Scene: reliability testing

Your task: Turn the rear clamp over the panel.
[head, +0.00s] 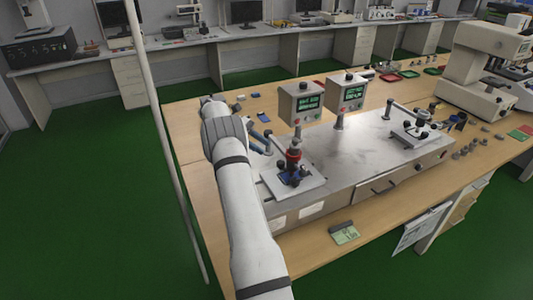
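On the grey steel test bench, the left fixture has a light base plate (312,181) with dark knobs and a blue part (292,179). Above it is an upright post with a red ring (293,155). The clamps and the panel are too small to tell apart, so I cannot say which clamp is the rear one or how it is turned. My arm reaches up the left side and bends toward the fixture. My gripper (262,143) seems to be the small grey and dark parts left of the post. Its fingers are unclear, and no contact can be made out.
Two display boxes (301,102) (348,93) on posts stand behind the fixture. A second fixture (415,133) with a lever is on the right of the steel bench (350,150). A microscope (480,75) stands far right. A pale pole (160,120) rises at left. Green floor is free at left.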

